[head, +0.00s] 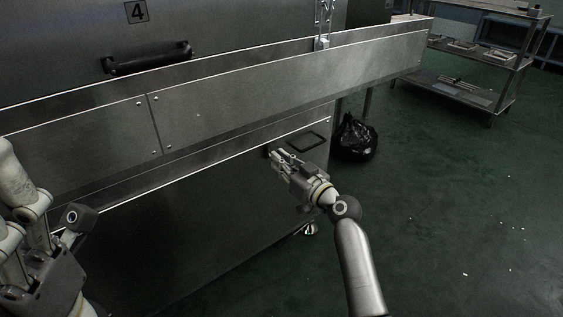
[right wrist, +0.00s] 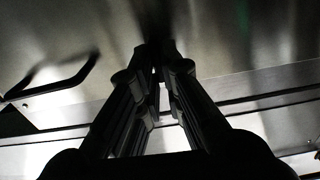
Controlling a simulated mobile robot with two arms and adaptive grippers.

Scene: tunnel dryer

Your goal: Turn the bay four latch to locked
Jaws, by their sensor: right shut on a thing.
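The number 4 plate (head: 136,11) is on the steel housing at upper left. My right gripper (head: 274,154) is at the steel front below the long ledge, just left of a dark rectangular frame (head: 306,142). In the right wrist view its fingers (right wrist: 158,62) come together against the steel face, shut on a small dark piece. This appears to be the latch; the fingers hide most of it, and I cannot tell its angle. My left arm shows at lower left, with its fingertips not clear.
A black bar handle (head: 148,58) sticks out below the number plate. The long steel ledge (head: 235,88) juts out above my right gripper. A black bag (head: 355,138) lies on the floor beside the machine. A steel rack (head: 473,82) stands at upper right. The green floor at right is mostly clear.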

